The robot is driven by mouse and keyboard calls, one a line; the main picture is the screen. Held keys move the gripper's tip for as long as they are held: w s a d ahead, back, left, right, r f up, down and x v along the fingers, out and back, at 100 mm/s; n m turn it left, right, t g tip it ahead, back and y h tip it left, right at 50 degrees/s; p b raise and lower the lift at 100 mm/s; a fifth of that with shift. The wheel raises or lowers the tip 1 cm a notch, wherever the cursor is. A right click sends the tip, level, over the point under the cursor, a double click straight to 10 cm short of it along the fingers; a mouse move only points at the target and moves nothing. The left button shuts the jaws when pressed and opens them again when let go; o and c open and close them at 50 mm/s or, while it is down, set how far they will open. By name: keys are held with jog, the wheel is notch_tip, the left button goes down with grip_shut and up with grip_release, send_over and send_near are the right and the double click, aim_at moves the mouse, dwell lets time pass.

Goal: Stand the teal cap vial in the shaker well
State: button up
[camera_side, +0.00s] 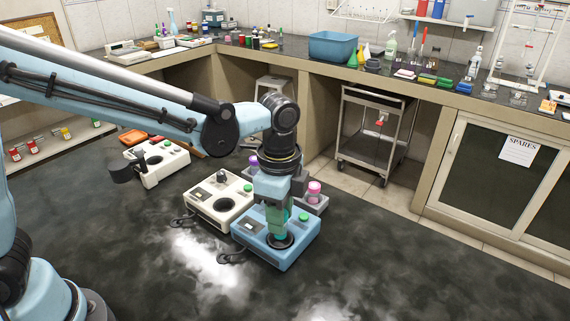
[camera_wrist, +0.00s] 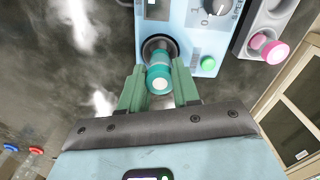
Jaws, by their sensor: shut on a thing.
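My gripper (camera_wrist: 160,86) points down over the blue shaker (camera_side: 291,254) and is shut on the teal cap vial (camera_wrist: 158,73). In the wrist view the vial's teal cap sits between the two green fingers. Its lower end is at the dark round shaker well (camera_wrist: 151,44). In the side view my gripper (camera_side: 278,231) is right at that well, and the fingers mostly hide the vial. The vial looks near upright. I cannot tell how deep its base is in the well.
A cream device (camera_side: 235,190) with a dark well stands left of the blue shaker. Another pale device (camera_side: 172,165) stands farther back. A grey rack (camera_side: 318,207) holding a pink cap vial (camera_side: 314,188) is close behind the shaker. A purple cap (camera_side: 252,161) shows nearby. The front bench is clear.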

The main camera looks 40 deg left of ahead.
jog(key=shift+f, duration=1.7)
dwell(1.7)
jog(key=o, duration=1.3)
jog(key=shift+r, duration=0.1)
jog(key=shift+r, duration=2.9)
jog(key=shift+a, duration=0.1)
